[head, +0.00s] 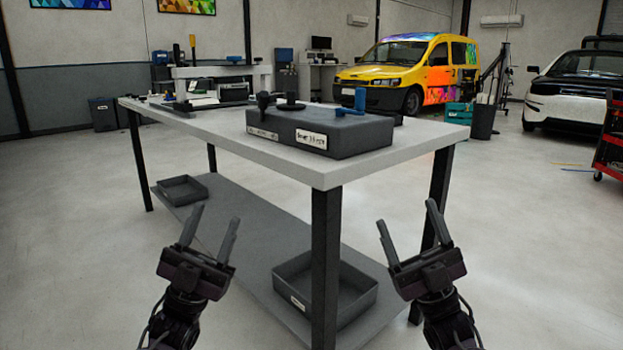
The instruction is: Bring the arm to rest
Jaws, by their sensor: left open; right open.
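My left gripper (209,236) is open and empty, raised in front of the table's near side at the lower left. My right gripper (413,230) is open and empty at the lower right, in front of the table's right corner leg. Both grippers point upward and away, with dark fingers spread apart. Neither touches anything that I can see. Both forearms come up from the bottom edge of the head view.
A white-topped table (280,165) stands ahead, bearing a dark grey box (370,137) with tools on top. Its lower shelf (240,235) holds a small tray (182,190) and a larger tray (355,295). A colourful van (410,75) stands behind.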

